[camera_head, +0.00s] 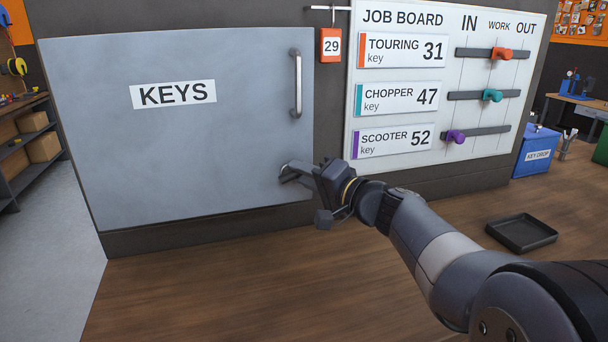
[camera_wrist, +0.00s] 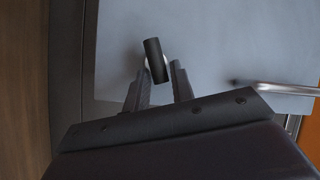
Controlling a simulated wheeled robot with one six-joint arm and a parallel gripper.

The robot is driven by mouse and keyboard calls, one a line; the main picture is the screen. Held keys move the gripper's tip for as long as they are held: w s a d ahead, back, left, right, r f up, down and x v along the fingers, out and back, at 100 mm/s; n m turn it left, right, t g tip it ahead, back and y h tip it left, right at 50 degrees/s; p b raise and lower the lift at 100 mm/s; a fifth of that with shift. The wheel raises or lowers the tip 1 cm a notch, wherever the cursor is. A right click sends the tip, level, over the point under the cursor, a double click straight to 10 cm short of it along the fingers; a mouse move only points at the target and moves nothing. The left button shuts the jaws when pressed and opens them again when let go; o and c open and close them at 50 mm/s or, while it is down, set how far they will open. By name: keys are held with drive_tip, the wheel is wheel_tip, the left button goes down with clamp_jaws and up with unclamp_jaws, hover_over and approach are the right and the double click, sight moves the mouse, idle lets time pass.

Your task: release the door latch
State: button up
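The grey door (camera_head: 200,110) labelled KEYS is closed in its dark frame. Its latch is a short dark lever (camera_wrist: 154,58) on a pale round base, low on the door's right side. In the head view the latch (camera_head: 285,171) is partly hidden by my gripper (camera_head: 303,173). In the wrist view my gripper (camera_wrist: 159,75) is open, with one finger on each side of the lever's near end. A gap shows beside the lever, and I cannot tell whether either finger touches it. The lever looks slightly tilted in the wrist view.
A vertical bar handle (camera_head: 296,84) stands above the latch; it also shows in the wrist view (camera_wrist: 270,88). A job board (camera_head: 400,165) with sliders is to the right. A black tray (camera_head: 521,233) and a blue KEY DROP box (camera_head: 536,155) are further right.

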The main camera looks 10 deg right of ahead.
clamp_jaws()
drive_tip(key=shift+f+b, duration=0.1)
drive_tip(key=shift+b, duration=0.2)
drive_tip(key=m+b, duration=0.1)
drive_tip(key=b, duration=0.2)
drive_tip(key=m+t+b, duration=0.1)
drive_tip(key=b, duration=0.2)
drive_tip(key=f+m+y+b, duration=0.1)
drive_tip(key=b, duration=0.2)
drive_tip(key=shift+m+t, duration=0.4)
drive_tip(key=shift+r, duration=0.15)
